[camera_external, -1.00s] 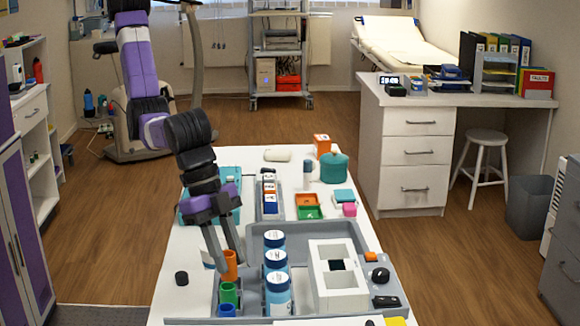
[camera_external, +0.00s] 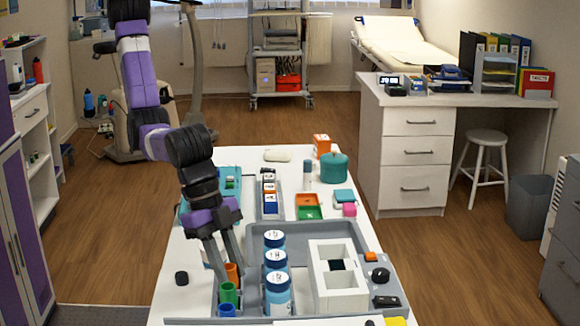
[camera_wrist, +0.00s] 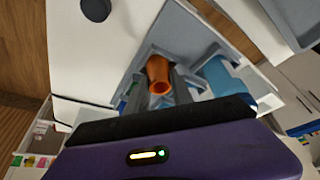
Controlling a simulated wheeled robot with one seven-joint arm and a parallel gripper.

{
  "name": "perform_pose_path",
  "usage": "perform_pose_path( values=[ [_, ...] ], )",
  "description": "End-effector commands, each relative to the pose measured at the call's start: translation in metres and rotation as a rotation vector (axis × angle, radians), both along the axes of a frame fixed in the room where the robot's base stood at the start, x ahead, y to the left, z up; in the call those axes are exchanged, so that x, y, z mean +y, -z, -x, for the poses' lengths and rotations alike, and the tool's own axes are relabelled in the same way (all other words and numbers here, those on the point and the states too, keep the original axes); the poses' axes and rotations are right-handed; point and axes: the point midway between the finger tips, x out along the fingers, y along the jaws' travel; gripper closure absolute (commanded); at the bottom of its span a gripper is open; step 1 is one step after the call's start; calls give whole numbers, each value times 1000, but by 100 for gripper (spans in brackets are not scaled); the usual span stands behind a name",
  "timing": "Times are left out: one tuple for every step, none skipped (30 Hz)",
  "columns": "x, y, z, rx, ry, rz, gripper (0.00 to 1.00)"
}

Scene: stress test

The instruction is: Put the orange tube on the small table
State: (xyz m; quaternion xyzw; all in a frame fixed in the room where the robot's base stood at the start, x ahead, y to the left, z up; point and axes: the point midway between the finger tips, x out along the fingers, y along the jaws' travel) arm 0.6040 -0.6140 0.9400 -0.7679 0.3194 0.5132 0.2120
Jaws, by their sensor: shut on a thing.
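The orange tube (camera_external: 232,271) is in the row of holders at the near left of the long white table (camera_external: 165,300), behind a green tube (camera_external: 228,293) and a blue tube (camera_external: 227,310). My gripper (camera_external: 229,274) points down with its fingers on either side of the orange tube, shut on it. In the wrist view the orange tube (camera_wrist: 158,72) shows its open round end beside a grey finger. Its lower end is hidden, so I cannot tell whether it is still seated. I cannot tell for certain which surface is the small table.
Several white-lidded blue bottles (camera_external: 276,270) stand close right of my gripper. A white block-shaped device (camera_external: 337,285) is further right. A black round knob-like thing (camera_external: 181,278) lies left on bare table. A white stool (camera_external: 487,140) stands by the desk (camera_external: 410,150).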

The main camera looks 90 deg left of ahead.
Motion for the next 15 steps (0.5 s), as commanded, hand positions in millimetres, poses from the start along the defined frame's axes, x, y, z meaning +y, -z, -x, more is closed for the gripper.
perform_pose_path(
  values=[
    [0, 2, 0, 0, 0, 0, 100],
    [0, 2, 0, 0, 0, 0, 100],
    [0, 2, 0, 0, 0, 0, 68],
    [0, 2, 0, 0, 0, 0, 62],
    [0, 2, 0, 0, 0, 0, 57],
    [0, 2, 0, 0, 0, 0, 49],
    [0, 2, 0, 0, 0, 0, 47],
    [0, 2, 0, 0, 0, 0, 47],
    [0, 2, 0, 0, 0, 0, 47],
    [0, 2, 0, 0, 0, 0, 47],
    [0, 2, 0, 0, 0, 0, 47],
    [0, 2, 0, 0, 0, 0, 47],
    [0, 2, 0, 0, 0, 0, 47],
    [0, 2, 0, 0, 0, 0, 47],
    [0, 1, 0, 0, 0, 0, 47]
  ],
)
